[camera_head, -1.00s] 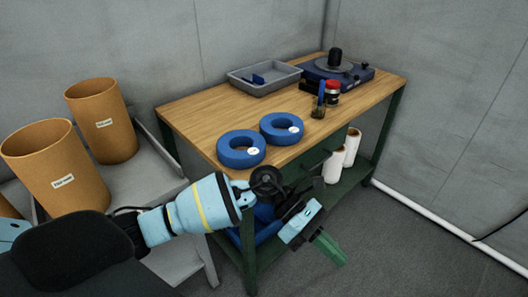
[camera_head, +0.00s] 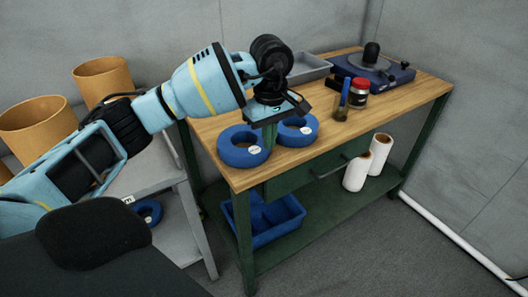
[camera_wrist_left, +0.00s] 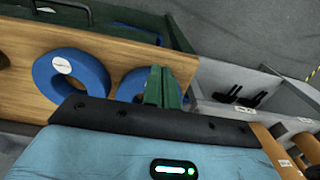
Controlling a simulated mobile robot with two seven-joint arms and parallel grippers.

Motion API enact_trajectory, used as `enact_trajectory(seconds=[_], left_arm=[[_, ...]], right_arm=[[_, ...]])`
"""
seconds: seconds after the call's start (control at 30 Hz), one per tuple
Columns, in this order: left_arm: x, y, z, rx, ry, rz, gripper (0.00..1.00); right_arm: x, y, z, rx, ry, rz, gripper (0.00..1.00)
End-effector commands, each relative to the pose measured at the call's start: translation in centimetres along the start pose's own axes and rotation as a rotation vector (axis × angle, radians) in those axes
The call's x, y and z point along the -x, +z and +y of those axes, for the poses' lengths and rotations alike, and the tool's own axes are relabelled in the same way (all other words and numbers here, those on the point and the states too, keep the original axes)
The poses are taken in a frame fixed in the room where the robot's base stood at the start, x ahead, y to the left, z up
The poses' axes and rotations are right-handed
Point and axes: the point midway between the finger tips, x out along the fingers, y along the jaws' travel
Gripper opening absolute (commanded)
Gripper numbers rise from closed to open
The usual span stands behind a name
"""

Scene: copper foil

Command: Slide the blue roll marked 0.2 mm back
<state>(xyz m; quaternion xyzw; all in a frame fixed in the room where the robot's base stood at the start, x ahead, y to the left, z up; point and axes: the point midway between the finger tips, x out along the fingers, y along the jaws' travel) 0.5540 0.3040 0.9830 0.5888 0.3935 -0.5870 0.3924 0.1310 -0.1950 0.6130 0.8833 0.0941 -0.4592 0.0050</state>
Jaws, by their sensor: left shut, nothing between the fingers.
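Two blue rolls lie flat on the wooden workbench: a left one (camera_head: 230,152) at the front left corner and a right one (camera_head: 312,124) beside it. Each has a small white label; I cannot read which says 0.2 mm. My left gripper (camera_head: 270,140) points down over the gap between the rolls, with its green fingers shut and empty. The wrist view shows the fingers (camera_wrist_left: 162,88) in front of the left roll (camera_wrist_left: 128,90), hiding part of it. The right roll (camera_wrist_left: 45,72) is clear to the left there. Contact cannot be told. My right gripper is out of view.
A grey tray (camera_head: 312,66), a navy device (camera_head: 393,73), a red-labelled jar (camera_head: 358,94) and a dark cup (camera_head: 341,114) stand farther back. White rolls (camera_head: 356,173) and a blue bin (camera_head: 270,238) are on the lower shelf. Brown tubs (camera_head: 103,82) stand on a grey cart.

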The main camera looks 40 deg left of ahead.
Motion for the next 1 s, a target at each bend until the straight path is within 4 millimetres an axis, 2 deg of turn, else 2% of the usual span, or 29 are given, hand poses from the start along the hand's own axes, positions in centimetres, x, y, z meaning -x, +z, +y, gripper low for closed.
enact_trajectory(seconds=[0.17,0.6,0.8,1.0], left_arm=[[-2.0,0.1,-0.1,0.000,-0.003,-0.003,0.00],[-10.1,0.1,-0.1,0.000,-0.003,-0.004,0.00],[-9.7,-2.7,0.0,0.003,0.001,-0.002,0.00],[-9.8,-3.8,0.0,0.000,0.001,-0.002,0.00]], right_arm=[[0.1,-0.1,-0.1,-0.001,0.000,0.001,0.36],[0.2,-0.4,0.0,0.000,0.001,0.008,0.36],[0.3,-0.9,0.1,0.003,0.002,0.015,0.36],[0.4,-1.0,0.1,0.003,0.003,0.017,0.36]])
